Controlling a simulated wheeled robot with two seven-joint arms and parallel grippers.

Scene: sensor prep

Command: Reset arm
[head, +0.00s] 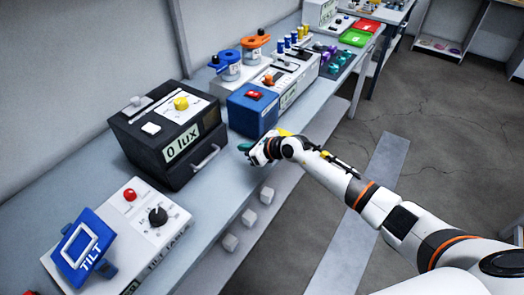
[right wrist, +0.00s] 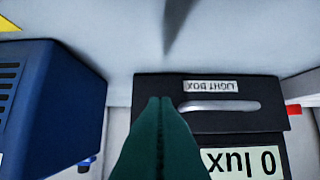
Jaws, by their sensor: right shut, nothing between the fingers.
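My right gripper (head: 246,147) is at the front of the bench, between the light box and the blue box. Its green fingers are together and empty; they also show shut in the right wrist view (right wrist: 160,102). The black light box (head: 150,128) reads "0 lux" and has a grey handle on its front drawer. It appears upside down in the right wrist view (right wrist: 262,122). My right arm reaches in from the lower right. My left gripper is not in view.
The blue box (head: 253,109) with a red top switch stands just beyond the gripper. The tilt tester (head: 138,215) with its blue tilt plate (head: 83,246) is at the near left. Bench surface (head: 212,185) in front is clear.

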